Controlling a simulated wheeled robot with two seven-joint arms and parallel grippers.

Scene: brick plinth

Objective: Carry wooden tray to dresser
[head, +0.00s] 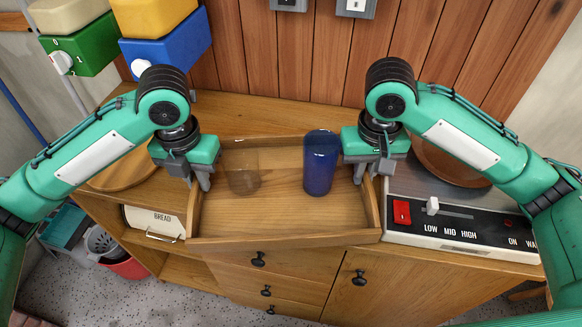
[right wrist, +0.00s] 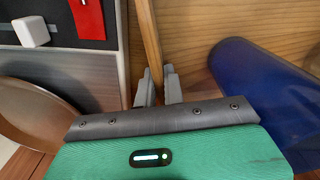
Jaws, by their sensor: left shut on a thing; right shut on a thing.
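The wooden tray (head: 280,243) is at the middle of the dresser (head: 240,112), its front wall over the dresser's front edge. I cannot tell whether it touches the top. My left gripper (head: 202,184) is shut on the tray's left wall. My right gripper (head: 370,172) is shut on its right wall; the right wrist view shows the wall (right wrist: 148,35) between the fingers (right wrist: 158,88). A clear brownish glass (head: 242,172) and a blue cup (head: 320,165) stand upright inside the tray, the cup near the right wall. It also shows in the right wrist view (right wrist: 262,90).
Right of the tray is a control panel (head: 460,232) with a red switch, and a round brown dish (head: 445,165) behind. A round wooden board (head: 122,176) and a BREAD box (head: 155,222) are left. Switch boxes (head: 85,45) hang at upper left. Drawers (head: 258,262) are below.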

